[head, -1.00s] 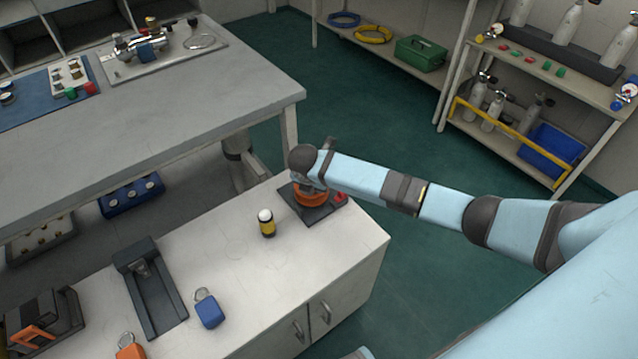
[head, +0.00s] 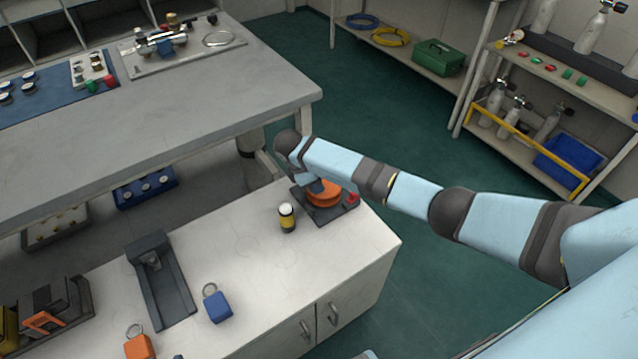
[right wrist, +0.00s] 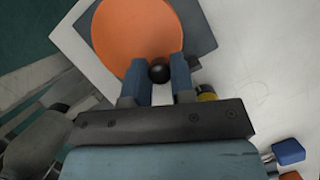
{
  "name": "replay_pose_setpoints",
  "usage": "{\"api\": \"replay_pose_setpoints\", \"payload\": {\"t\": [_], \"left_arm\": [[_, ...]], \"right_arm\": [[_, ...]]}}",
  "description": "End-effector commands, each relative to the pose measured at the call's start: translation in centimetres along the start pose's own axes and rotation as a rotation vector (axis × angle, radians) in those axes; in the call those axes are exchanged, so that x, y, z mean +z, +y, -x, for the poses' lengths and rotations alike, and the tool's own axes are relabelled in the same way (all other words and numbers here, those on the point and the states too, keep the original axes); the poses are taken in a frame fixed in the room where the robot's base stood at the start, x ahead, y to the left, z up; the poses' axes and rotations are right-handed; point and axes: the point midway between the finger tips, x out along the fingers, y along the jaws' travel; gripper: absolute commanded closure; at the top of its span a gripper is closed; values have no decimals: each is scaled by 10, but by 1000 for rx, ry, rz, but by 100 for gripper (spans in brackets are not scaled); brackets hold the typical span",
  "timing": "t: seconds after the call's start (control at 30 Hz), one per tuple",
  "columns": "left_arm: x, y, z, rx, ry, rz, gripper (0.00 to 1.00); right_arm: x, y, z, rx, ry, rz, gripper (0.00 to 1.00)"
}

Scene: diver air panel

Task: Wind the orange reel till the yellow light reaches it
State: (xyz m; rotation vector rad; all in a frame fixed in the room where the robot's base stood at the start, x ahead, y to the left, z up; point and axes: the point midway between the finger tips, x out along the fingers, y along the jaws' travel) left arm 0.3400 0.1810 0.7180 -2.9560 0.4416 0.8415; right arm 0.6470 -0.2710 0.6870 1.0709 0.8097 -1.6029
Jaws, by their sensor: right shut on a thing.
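The orange reel (head: 323,193) sits on a dark square base (head: 328,215) at the far right corner of the white cabinet. The yellow light (head: 287,217), an upright small cylinder with a white top and dark bands, stands to the front left of the base, apart from it. My right gripper (head: 312,184) reaches down at the reel's left rear. In the right wrist view, the gripper (right wrist: 158,75) is shut on the reel's black knob (right wrist: 159,72), near the rim of the orange disc (right wrist: 137,35). The light is partly hidden behind a finger there.
A red knob (head: 352,198) is on the base's right side. A dark cradle (head: 163,282), a blue tag (head: 219,306) and an orange tag (head: 139,346) lie further left on the cabinet top (head: 250,265). A grey workbench (head: 200,110) stands behind.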

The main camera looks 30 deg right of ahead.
Motion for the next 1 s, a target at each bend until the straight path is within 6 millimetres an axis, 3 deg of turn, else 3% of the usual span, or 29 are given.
{"api": "replay_pose_setpoints", "payload": {"t": [0.5, 1.0], "left_arm": [[-1, 0, 2, -1, -7, 3, 57], [-1, -1, 2, -1, -11, 7, 57]], "right_arm": [[-6, 16, 4, -169, -1, -412, 100], [-8, 22, 4, -239, -1, -579, 100]]}}
